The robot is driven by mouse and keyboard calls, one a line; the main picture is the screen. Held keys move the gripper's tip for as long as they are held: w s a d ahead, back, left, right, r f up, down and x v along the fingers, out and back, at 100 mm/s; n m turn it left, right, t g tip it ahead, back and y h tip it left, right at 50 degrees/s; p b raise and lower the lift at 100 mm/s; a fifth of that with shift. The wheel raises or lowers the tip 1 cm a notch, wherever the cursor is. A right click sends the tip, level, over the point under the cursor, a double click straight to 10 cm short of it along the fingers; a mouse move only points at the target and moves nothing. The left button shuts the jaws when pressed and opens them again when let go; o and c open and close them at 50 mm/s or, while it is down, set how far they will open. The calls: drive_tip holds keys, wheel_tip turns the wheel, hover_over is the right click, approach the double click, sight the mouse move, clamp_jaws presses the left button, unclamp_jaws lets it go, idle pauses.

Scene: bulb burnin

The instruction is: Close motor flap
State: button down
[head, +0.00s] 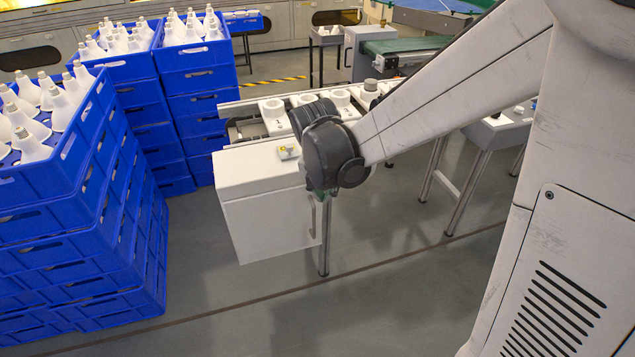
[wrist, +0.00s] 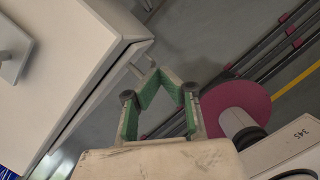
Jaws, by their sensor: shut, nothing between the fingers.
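The white motor box (head: 255,220) stands at the near end of the conveyor in the head view. I take a pale panel along its edge (wrist: 104,72) in the wrist view to be the flap; a narrow seam runs beside it, and I cannot tell how far it stands open. My gripper (wrist: 160,77) has green-lined fingers, shut and empty, with the tips just right of the box's corner in the wrist view. I cannot tell whether they touch it. In the head view the gripper is mostly hidden behind my dark wrist.
Stacked blue crates (head: 75,240) full of white bulbs stand on the left. The conveyor (head: 272,112) with white holders runs behind the box. A maroon disc (wrist: 238,105) is right of my fingers. The floor (head: 230,310) in front of the box is clear.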

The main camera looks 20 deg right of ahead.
drive_tip(key=s+d+r+m+t+p, duration=0.1)
drive_tip(key=s+r+m+t+p, duration=0.1)
drive_tip(key=s+r+m+p, duration=0.3)
drive_tip(key=s+d+r+m+t+y+p, duration=0.1)
drive_tip(key=s+r+m+p, duration=0.5)
drive_tip(key=s+r+m, duration=0.7)
wheel_tip(320, 180, up, 6)
drive_tip(key=d+m+t, duration=0.1)
drive_tip(key=m, duration=1)
drive_tip(key=shift+s+r+t+y, duration=0.15)
drive_tip(key=shift+s+t+y, duration=0.15)
drive_tip(key=shift+d, duration=0.1)
